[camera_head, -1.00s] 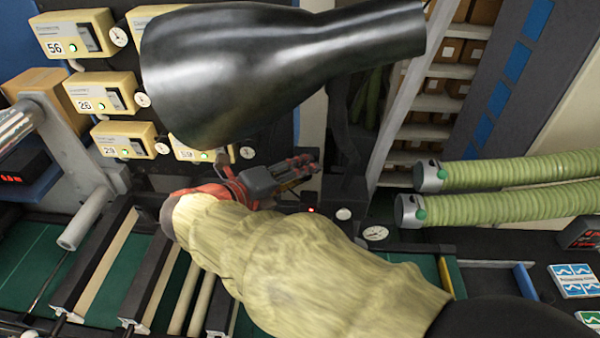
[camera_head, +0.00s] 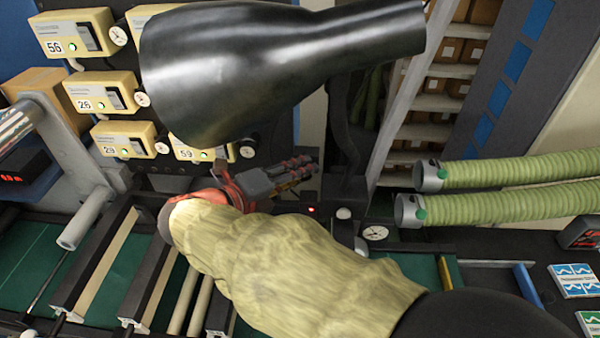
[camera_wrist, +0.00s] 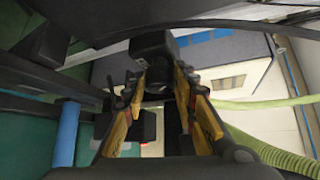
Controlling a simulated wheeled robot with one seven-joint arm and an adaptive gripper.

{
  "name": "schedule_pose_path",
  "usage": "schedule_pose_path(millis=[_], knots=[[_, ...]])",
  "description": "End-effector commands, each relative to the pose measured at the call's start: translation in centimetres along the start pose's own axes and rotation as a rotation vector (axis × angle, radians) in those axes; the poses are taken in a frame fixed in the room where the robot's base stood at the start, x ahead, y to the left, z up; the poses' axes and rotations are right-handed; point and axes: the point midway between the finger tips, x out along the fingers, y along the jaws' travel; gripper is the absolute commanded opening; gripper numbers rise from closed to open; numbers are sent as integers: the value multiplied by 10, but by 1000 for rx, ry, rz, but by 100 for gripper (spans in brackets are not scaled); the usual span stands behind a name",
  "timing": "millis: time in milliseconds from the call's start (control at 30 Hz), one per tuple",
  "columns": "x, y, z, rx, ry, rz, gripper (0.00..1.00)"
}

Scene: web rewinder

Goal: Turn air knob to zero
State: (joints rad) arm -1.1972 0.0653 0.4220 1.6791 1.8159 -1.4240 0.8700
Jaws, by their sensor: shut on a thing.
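My gripper (camera_wrist: 159,80) shows in the wrist view with its two yellow-sided fingers on either side of a black block-like knob (camera_wrist: 152,46). The fingers are closed on this knob near their tips. No scale or pointer on it is readable, so its setting cannot be told. In the head view my gripper (camera_head: 308,168) reaches right, below the large black duct, and its fingertips lie near a dark upright post. The knob cannot be made out clearly there.
A large black duct (camera_head: 260,65) hangs above my gripper. Yellow numbered control boxes (camera_head: 125,140) stand at the left. Green ribbed hoses (camera_head: 520,190) lie at the right. A round white gauge (camera_head: 375,233) sits right of my forearm. Rollers and green belts are at the lower left.

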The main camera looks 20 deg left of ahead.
Motion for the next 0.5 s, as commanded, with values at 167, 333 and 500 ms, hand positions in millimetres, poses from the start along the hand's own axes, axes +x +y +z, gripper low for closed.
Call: schedule_pose_path(millis=[167, 333, 500], knots=[[0, 6, -1, -96, 3, -84, 3], [1, 7, -1, -196, 7, -176, 3], [2, 9, -2, -288, 10, -260, 3]])
